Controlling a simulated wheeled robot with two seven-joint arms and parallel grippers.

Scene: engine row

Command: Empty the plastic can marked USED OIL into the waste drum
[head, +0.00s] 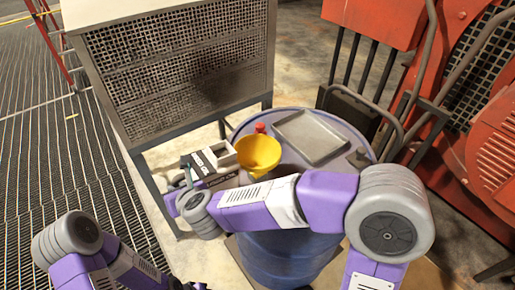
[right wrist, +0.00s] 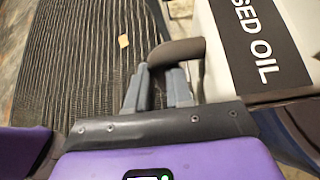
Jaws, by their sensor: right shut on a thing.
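The pale can marked USED OIL (head: 222,153) is left of the drum's top in the head view. Its black label also shows at the right in the wrist view (right wrist: 262,45), where the first letter is cut off. My right gripper (head: 187,181) is shut on the can's dark handle (right wrist: 180,51). The blue waste drum (head: 285,255) stands upright, partly hidden by my right arm. A yellow funnel (head: 258,152) sits at the near left of its top, right beside the can. The can's exact tilt and any liquid are hard to tell.
A shallow metal tray (head: 312,137) lies on the drum top, with a red cap (head: 260,128) at its left. A mesh-sided cabinet (head: 180,70) stands behind left. Red machinery (head: 480,150) and a dark hand truck (head: 375,105) crowd the right. Grated floor (head: 60,130) lies left.

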